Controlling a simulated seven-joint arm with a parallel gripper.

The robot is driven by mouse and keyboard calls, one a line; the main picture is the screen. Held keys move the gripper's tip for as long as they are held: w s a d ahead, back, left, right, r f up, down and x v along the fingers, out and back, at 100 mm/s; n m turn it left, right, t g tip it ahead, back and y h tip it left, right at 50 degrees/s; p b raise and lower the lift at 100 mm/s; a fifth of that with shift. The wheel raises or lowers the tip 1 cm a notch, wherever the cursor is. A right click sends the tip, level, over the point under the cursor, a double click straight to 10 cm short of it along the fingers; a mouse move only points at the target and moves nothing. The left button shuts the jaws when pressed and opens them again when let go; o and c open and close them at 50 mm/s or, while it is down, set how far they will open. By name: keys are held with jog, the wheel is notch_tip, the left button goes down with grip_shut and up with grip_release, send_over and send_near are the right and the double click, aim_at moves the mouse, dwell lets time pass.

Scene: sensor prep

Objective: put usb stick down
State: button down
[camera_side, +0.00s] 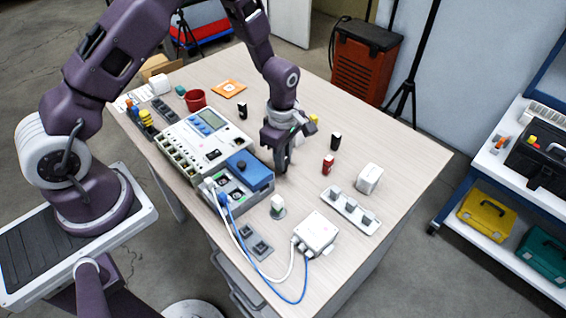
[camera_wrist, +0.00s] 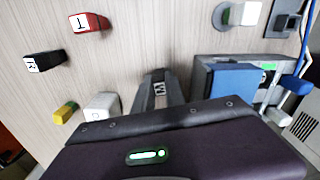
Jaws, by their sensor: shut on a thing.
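My gripper (camera_side: 282,166) points down over the table, to the right of the blue-lidded box. In the wrist view my gripper (camera_wrist: 160,92) is shut on a small usb stick (camera_wrist: 160,88). I cannot tell whether the stick touches the table. A red stick marked T (camera_wrist: 88,22) and a black stick marked R (camera_wrist: 45,62) stand apart from my gripper; in the side view the red one (camera_side: 328,164) and black one (camera_side: 335,141) are to its right.
The blue-lidded box (camera_side: 250,172) is close on the left. A white block (camera_wrist: 101,107) and a yellow piece (camera_wrist: 65,113) are near my gripper. A grey strip with several blocks (camera_side: 350,212), a white cube (camera_side: 369,179) and a cabled white box (camera_side: 315,232) stand toward the front right.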

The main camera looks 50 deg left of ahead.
notch_tip(320, 180, up, 8)
jog(key=shift+r, duration=0.15)
jog(key=a+r, duration=0.1)
jog(key=r, duration=0.1)
jog(key=n, duration=1.6)
send_near(230, 94)
notch_tip(230, 94, down, 5)
jog(key=shift+w+r, duration=0.1)
jog(key=c, duration=1.4)
grip_release()
